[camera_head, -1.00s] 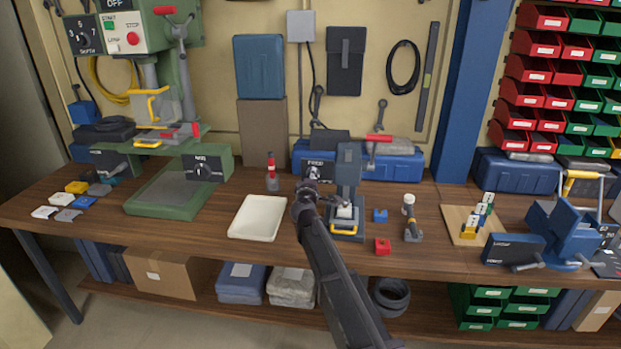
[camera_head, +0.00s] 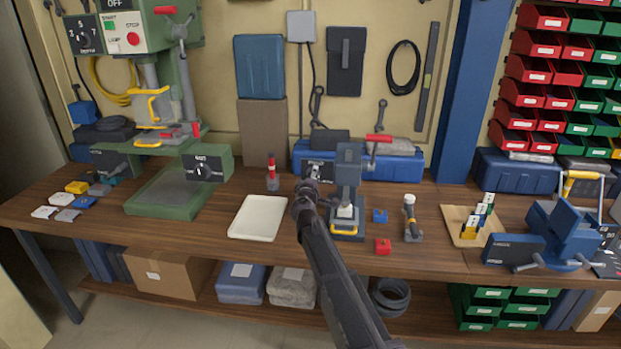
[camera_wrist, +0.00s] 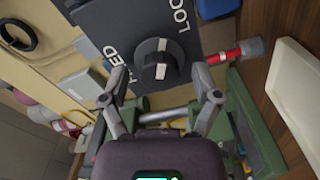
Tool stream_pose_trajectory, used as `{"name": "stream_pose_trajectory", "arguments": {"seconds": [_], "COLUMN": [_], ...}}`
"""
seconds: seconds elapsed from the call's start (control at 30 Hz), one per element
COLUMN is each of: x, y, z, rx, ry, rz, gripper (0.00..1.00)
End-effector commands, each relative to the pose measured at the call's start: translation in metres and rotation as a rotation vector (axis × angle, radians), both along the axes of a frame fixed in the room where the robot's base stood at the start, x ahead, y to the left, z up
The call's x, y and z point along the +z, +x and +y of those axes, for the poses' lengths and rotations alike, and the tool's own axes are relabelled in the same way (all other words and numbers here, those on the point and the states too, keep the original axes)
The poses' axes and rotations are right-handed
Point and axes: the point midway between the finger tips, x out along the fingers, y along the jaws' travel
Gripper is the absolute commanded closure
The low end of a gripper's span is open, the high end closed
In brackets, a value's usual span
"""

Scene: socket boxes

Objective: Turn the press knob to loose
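The press (camera_head: 347,175) is a grey arbor press with a red-handled lever, standing mid-bench. Its dark label plate (camera_head: 326,170) is beside it, partly hidden by my gripper (camera_head: 312,187). In the wrist view the plate (camera_wrist: 135,28) carries a round black knob (camera_wrist: 157,66) with a white pointer mark directed toward the picture's top. The letters "LOO" show upper right of the knob; the other label at lower left is partly covered by a finger. My gripper (camera_wrist: 160,84) is open, its fingers spread either side of the knob and apart from it.
A white tray (camera_head: 258,218) lies left of the press and a red-topped tool (camera_head: 272,173) stands behind it. A green drill press (camera_head: 180,190) stands at left.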

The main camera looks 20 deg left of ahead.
Motion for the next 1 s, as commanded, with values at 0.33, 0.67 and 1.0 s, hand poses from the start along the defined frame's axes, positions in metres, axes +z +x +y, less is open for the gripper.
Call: {"name": "stream_pose_trajectory", "arguments": {"seconds": [0.33, 0.67, 1.0], "x": [0.000, 0.000, 0.000], "y": [-0.002, -0.029, -0.083], "z": [-0.001, -0.008, -0.021], "rx": [-0.001, 0.000, 0.000], "ry": [0.000, 0.000, 0.000], "rz": [0.000, 0.000, 0.000], "gripper": [0.18, 0.18, 0.18]}}
